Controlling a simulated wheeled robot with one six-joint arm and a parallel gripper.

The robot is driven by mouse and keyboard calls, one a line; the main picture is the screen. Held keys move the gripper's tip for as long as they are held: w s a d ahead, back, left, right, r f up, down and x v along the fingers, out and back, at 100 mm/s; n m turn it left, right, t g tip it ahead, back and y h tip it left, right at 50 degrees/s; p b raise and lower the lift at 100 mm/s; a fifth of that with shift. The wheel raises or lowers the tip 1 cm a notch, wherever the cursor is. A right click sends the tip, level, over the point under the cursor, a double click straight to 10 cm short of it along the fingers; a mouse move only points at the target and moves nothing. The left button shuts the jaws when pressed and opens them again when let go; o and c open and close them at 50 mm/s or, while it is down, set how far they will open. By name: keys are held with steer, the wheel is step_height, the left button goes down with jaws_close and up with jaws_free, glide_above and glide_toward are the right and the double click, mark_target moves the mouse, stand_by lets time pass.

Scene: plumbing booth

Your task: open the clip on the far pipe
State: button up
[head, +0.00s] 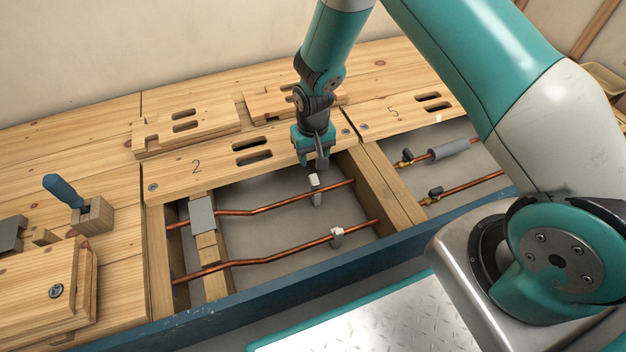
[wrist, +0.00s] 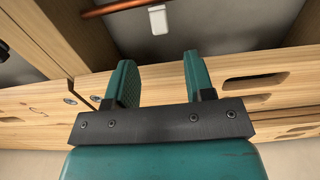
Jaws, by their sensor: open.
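The far copper pipe (head: 258,210) runs across the open floor bay, and it also shows in the wrist view (wrist: 108,7). A small white clip (head: 316,190) sits on it near its right part; it stands upright with a pale block on top. In the wrist view the clip (wrist: 158,19) lies beyond the fingertips, roughly in line with the gap between them. My gripper (head: 320,163) is open and empty, pointing down just above and behind the clip, apart from it. The fingers show in the wrist view (wrist: 158,75). Whether the clip's latch is shut is too small to tell.
A near copper pipe (head: 280,261) with its own white clip (head: 337,237) runs in front. A wooden joist (head: 380,190) bounds the bay at right, and a floor board marked 2 (head: 215,163) lies behind. A blue rail (head: 270,298) edges the front.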

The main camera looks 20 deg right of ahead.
mark_target(313, 175)
step_height(313, 175, down, 8)
steer(key=b, duration=0.4)
steer(key=shift+f, duration=0.15)
steer(key=shift+c, duration=0.2)
